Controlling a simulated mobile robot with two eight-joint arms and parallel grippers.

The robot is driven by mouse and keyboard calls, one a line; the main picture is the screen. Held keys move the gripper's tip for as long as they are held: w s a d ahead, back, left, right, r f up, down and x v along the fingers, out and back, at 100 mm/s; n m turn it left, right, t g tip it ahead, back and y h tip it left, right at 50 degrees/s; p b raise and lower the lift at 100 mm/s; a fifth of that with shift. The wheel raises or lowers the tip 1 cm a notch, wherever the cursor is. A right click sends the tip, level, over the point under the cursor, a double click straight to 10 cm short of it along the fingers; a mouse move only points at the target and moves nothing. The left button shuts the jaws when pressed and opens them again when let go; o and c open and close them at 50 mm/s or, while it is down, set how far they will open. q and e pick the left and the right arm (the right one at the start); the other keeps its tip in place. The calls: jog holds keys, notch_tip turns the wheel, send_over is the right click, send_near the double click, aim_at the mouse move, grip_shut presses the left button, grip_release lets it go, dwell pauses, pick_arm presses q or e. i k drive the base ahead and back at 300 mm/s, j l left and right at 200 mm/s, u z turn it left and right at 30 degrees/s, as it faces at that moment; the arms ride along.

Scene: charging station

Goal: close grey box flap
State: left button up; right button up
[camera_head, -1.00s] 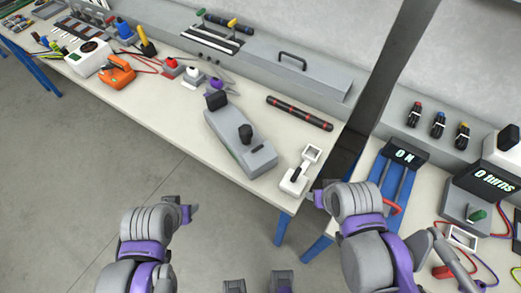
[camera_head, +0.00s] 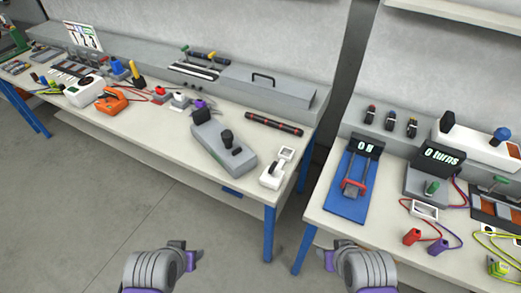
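The long grey box (camera_head: 310,112) stands along the back of the left table, against the wall. Its grey flap (camera_head: 265,87) with a black handle covers the right part. To the left of the flap is a recess (camera_head: 195,70) with dark and light strips and coloured-ended rods. I cannot tell the flap's exact angle. My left gripper (camera_head: 195,257) is low in the picture, in front of the left table. My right gripper (camera_head: 326,258) is low, by the gap between the tables. Both are far from the flap. Their finger openings do not show clearly.
A grey joystick unit (camera_head: 222,147), a white switch (camera_head: 276,170) and a dark red-banded rod (camera_head: 274,124) lie in front of the box. An orange tool (camera_head: 111,100) is further left. The right table holds a blue lever switch (camera_head: 346,203). The floor is clear.

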aim_at(239, 156)
jog(key=z, duration=1.75)
jog(key=j+z, duration=0.15)
jog(key=z, duration=0.35)
jog(key=j+z, duration=0.1)
jog(key=z, duration=0.4)
jog(key=k+z, duration=0.1)
jog(key=z, duration=0.4)
jog(key=k+j, duration=2.1)
